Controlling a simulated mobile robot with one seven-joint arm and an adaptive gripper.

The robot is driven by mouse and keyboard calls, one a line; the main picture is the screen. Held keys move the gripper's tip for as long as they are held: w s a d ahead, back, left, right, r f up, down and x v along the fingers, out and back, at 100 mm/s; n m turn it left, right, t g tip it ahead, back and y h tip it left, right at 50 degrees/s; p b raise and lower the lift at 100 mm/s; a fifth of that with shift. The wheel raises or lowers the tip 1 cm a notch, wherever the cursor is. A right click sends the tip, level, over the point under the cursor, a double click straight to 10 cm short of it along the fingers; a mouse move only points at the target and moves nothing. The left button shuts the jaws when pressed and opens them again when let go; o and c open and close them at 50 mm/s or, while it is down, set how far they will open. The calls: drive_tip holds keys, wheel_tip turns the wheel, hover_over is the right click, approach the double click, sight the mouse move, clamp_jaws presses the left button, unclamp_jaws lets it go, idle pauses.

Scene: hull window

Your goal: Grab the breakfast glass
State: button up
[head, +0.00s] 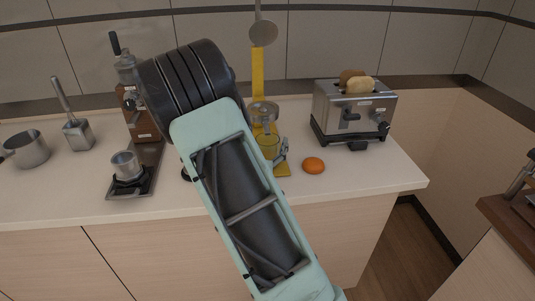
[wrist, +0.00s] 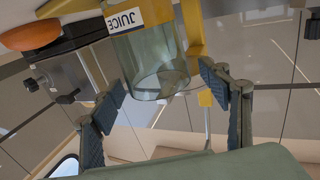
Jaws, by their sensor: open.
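The breakfast glass (wrist: 150,65) is clear and stands out in the wrist view, where the picture is turned over. A "JUICE" label shows at its upper end in that view. In the head view the glass (head: 269,147) is at the yellow juicer (head: 257,75), partly hidden by my arm. My gripper (wrist: 162,82) is open, with one dark-padded finger to each side of the glass in the wrist view. I see no clear contact. In the head view my arm hides most of the gripper.
An orange (head: 313,165) lies right of the juicer. A toaster (head: 352,112) with bread stands behind it. A coffee machine (head: 132,90), a small metal cup (head: 125,164) and a pot (head: 27,149) are to the left. The counter's front right is clear.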

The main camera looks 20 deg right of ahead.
drive_tip(key=shift+w+d, duration=0.45)
drive_tip(key=shift+w, duration=0.05)
clamp_jaws()
